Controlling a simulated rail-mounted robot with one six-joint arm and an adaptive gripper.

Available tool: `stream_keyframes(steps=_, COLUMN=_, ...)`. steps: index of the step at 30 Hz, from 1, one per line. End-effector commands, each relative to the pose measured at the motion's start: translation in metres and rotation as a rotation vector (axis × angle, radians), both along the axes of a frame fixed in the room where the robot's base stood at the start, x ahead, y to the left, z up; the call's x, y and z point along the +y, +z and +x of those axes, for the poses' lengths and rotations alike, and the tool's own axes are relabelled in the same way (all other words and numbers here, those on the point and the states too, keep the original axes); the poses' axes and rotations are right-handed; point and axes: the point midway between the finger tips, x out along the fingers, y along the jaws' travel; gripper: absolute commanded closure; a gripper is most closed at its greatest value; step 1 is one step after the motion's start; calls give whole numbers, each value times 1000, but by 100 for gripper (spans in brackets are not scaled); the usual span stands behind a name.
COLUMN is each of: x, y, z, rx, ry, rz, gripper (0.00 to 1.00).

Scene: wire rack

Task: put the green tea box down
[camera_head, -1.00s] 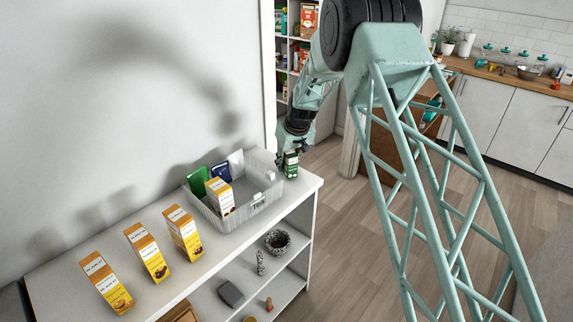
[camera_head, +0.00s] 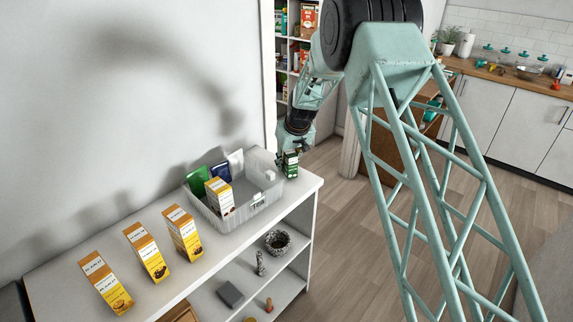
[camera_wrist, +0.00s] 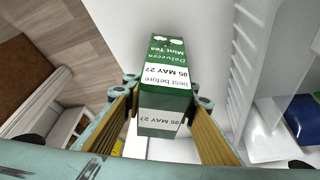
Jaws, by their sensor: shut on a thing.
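The green tea box (camera_head: 290,164) is in my gripper (camera_head: 288,154) at the right end of the white shelf top, just right of the basket. In the wrist view the green and white box (camera_wrist: 166,88), marked "Mint Tea", sits between the two fingers of my gripper (camera_wrist: 162,112), which are shut on its sides. The white shelf top (camera_wrist: 150,20) shows beyond it. I cannot tell whether the box touches the shelf top.
A clear basket (camera_head: 236,218) holds green, blue and white packets and a yellow box (camera_head: 220,198). Three yellow boxes (camera_head: 183,232) stand to its left. A bowl (camera_head: 278,241) is on the lower shelf. The shelf's right edge is close to the held box.

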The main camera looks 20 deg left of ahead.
Motion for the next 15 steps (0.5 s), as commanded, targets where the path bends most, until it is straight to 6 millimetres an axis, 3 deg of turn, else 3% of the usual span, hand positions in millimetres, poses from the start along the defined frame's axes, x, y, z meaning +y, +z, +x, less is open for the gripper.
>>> stream_keyframes(steps=15, x=0, y=-10, z=0, rx=0, ry=0, rz=0, gripper=86)
